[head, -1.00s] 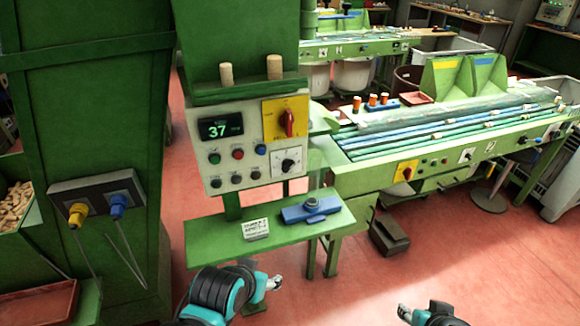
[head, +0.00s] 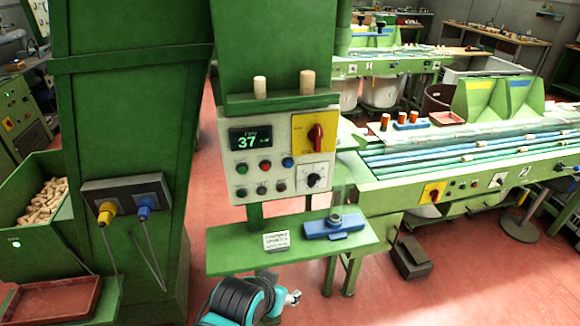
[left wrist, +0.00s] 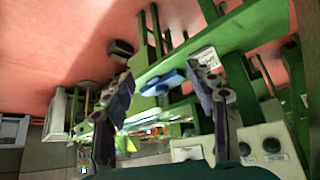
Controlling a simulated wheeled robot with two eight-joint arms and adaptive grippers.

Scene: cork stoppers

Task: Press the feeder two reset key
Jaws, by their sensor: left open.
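The pale control panel (head: 228,155) stands on the green post in the head view, with a display (head: 250,140) reading 37. Its upper row has a green button (head: 241,168), a red button (head: 261,165) and a blue button (head: 288,162). Below are several dark buttons (head: 262,190). The labels are too small to read, so I cannot tell which is the feeder two reset key. My left gripper (head: 291,298) is low in front of the shelf, away from the panel. In the left wrist view its fingers (left wrist: 165,82) are spread and empty; dark buttons (left wrist: 272,146) show at lower right.
A green shelf (head: 225,262) below the panel holds a small sign (head: 276,241) and a blue fixture (head: 335,228). A red selector knob (head: 316,138) and a black dial (head: 314,180) sit beside the buttons. Yellow and blue plugs (head: 145,207) are at left.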

